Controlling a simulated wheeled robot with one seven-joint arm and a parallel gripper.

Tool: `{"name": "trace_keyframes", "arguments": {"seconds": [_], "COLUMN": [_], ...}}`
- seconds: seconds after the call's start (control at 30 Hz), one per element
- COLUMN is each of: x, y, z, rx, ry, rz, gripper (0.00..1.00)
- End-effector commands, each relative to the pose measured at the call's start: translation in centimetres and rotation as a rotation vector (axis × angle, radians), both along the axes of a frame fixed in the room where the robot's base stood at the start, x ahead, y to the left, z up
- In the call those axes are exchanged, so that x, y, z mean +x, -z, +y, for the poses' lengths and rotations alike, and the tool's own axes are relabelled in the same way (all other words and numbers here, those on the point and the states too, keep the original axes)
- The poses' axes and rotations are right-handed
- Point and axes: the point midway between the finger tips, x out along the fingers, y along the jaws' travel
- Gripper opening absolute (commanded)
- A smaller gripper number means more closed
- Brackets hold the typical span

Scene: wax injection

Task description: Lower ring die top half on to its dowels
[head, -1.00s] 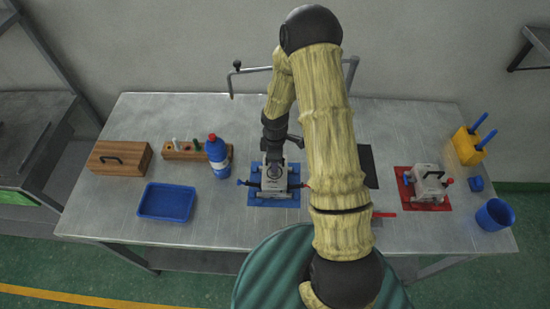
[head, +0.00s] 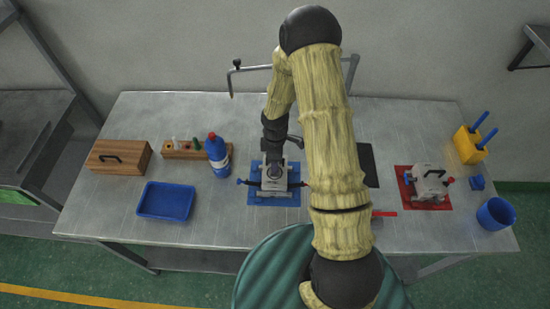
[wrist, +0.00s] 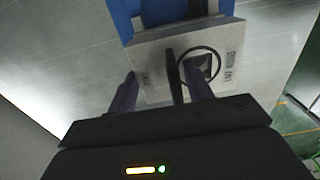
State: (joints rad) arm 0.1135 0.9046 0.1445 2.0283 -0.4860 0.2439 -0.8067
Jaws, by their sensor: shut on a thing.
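The ring die top half (wrist: 228,62) is a pale grey block with a ring mark and small labels on its face. It also shows in the head view (head: 273,184), over the blue mat (head: 290,198) in the middle of the table. My gripper (head: 274,166) is above it, shut on its dark handle. In the wrist view the two fingers of my gripper (wrist: 160,88) stand either side of this handle (wrist: 174,75). The lower half and dowels are largely hidden, and I cannot tell whether the halves touch. A blue-ended clamp (head: 241,182) shows at the left.
A blue bottle (head: 218,157) stands close left, with a blue tray (head: 166,202) and wooden box (head: 120,157) beyond. Right are another die (head: 428,181) on a red mat (head: 407,193), a blue cup (head: 495,214) and a yellow holder (head: 467,147). My arm covers the middle right.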

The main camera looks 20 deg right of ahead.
Motion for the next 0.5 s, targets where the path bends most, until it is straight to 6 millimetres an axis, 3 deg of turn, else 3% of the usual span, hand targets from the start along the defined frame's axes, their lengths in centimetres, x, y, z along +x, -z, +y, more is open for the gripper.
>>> {"name": "trace_keyframes", "arguments": {"seconds": [0.5], "x": [0.05], "y": [0.97], "z": [-0.01], "rx": [0.0], "ry": [0.0], "rz": [-0.001], "gripper": [0.04]}}
